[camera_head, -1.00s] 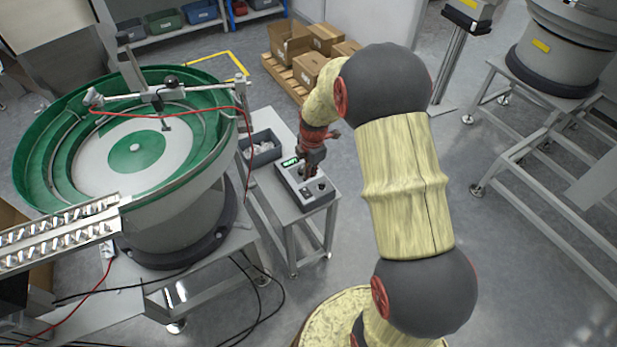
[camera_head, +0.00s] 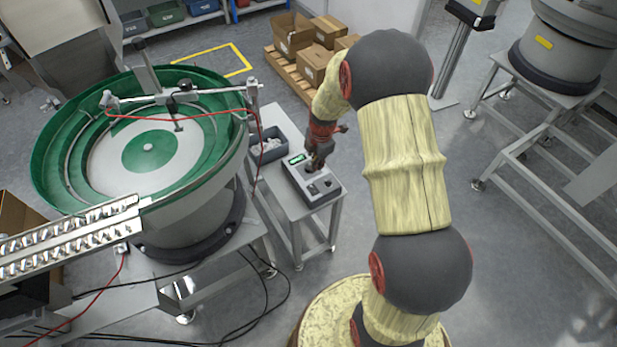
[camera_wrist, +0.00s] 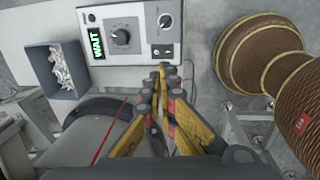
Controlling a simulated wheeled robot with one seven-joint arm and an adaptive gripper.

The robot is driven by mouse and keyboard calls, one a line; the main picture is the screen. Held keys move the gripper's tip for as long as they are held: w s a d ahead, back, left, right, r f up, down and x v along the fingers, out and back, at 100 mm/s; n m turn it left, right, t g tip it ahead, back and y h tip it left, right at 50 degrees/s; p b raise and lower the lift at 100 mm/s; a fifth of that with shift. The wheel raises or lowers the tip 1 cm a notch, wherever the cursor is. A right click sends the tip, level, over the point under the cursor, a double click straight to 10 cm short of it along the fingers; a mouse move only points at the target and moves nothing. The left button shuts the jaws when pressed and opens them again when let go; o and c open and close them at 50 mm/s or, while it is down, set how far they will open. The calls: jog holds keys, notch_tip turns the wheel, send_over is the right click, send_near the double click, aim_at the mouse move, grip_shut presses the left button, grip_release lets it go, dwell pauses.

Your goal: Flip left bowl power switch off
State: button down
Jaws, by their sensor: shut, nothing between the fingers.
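The grey control box (camera_head: 322,187) stands on a small side table beside the left green bowl feeder (camera_head: 190,212). In the wrist view the box (camera_wrist: 102,20) shows a lit green WAIT display (camera_wrist: 96,43), a large black knob (camera_wrist: 121,38), a smaller knob (camera_wrist: 165,20) and a dark switch (camera_wrist: 162,50) at its lower right. My gripper (camera_wrist: 163,72) is shut and empty, its tips close to the switch in the picture. I cannot tell whether they touch it. In the head view my gripper (camera_head: 312,166) is over the box and hides part of its top.
A grey bin (camera_head: 270,149) of small parts sits on the same table behind the box; the wrist view also shows this bin (camera_wrist: 45,84). The bowl stands close on the left. Cardboard boxes (camera_head: 293,35) lie on a pallet behind.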

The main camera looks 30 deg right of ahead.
aim_at(312, 188)
dwell(0.4)
jog(key=f+b, duration=0.1)
jog(key=f, duration=0.3)
jog(key=w+f, duration=0.1)
jog(key=f, duration=0.3)
jog(key=f+b, duration=0.1)
jog(key=f, duration=0.3)
jog(key=shift+w+f+b, duration=0.3)
jog(key=shift+f+b, duration=0.05)
jog(key=shift+w+f, duration=0.1)
jog(key=shift+f, duration=0.5)
jog(key=shift+w+f+b, duration=0.2)
jog(key=shift+f+b, duration=0.2)
jog(key=shift+b, duration=0.1)
jog(key=shift+s, duration=0.2)
